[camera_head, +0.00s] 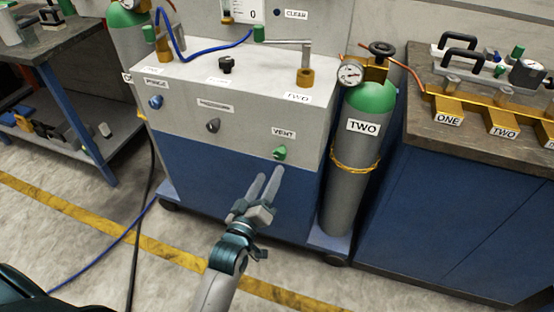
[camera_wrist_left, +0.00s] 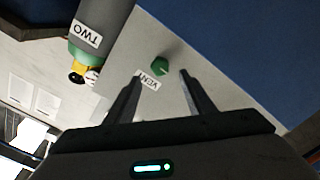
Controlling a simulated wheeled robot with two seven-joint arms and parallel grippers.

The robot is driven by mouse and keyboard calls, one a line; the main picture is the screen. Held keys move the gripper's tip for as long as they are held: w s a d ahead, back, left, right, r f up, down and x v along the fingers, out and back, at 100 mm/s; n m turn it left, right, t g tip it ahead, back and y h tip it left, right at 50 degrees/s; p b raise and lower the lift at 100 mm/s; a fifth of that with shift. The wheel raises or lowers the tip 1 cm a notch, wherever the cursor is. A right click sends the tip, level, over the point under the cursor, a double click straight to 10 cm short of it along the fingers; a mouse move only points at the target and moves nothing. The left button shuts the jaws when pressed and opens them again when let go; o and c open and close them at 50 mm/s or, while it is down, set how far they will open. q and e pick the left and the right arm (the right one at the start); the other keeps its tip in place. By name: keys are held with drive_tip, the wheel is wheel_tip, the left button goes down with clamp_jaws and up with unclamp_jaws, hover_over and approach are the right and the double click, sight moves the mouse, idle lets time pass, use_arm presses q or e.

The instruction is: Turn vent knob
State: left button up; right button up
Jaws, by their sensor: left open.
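The vent knob (camera_head: 280,153) is small and green, on the right of the cabinet's front face, below the label VENT (camera_head: 284,133). My left gripper (camera_head: 270,175) is open, its two fingers pointing at the knob from below and a little left in the head view. In the left wrist view the knob (camera_wrist_left: 160,65) lies ahead of the fingertips, between their lines, with the label VENT (camera_wrist_left: 149,80) upside down beside it. The fingers (camera_wrist_left: 160,75) look apart from the knob, with nothing between them. My right gripper does not show.
A blue knob (camera_head: 155,101) and a dark knob (camera_head: 213,125) sit left on the same cabinet (camera_head: 255,118). A green-topped gas cylinder labelled TWO (camera_head: 350,185) stands right of it. A workbench (camera_head: 460,200) is at far right. The floor in front is mostly clear.

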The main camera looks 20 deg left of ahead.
sight(279, 157)
use_arm(q)
drive_tip(key=w, duration=0.7)
drive_tip(key=shift+w+d, duration=0.1)
drive_tip(key=shift+w, duration=0.25)
drive_tip(key=c, duration=1.1)
